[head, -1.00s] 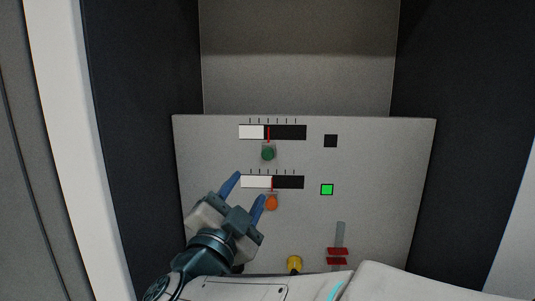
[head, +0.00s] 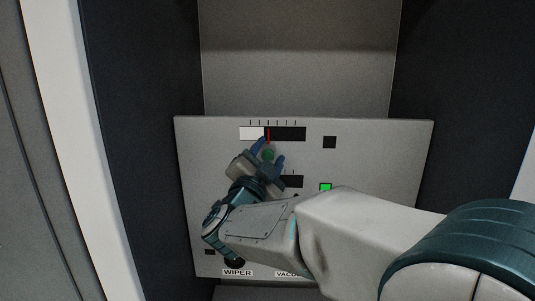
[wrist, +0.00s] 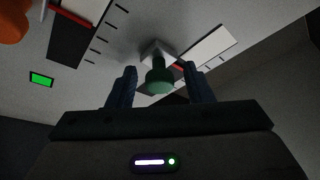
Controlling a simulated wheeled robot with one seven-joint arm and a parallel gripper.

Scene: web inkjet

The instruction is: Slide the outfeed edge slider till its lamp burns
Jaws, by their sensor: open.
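The upper slider has a green knob (head: 268,154) below a black-and-white scale (head: 287,134) with a red mark. The white bar ends just left of the mark. The square lamp (head: 329,142) to its right is dark. No name is readable, so I cannot tell whether this is the outfeed edge slider. My gripper (head: 271,151) is open, with one blue finger on each side of the green knob. In the wrist view the knob (wrist: 160,80) stands between the parted fingers, with a gap visible on each side.
The lower scale (head: 293,182) is partly behind my arm; its lamp (head: 325,187) is lit green. Its orange knob (wrist: 12,20) shows in the wrist view. Labels along the panel's bottom include "WIPER" (head: 237,272). My arm hides the lower right controls. Dark walls flank the panel.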

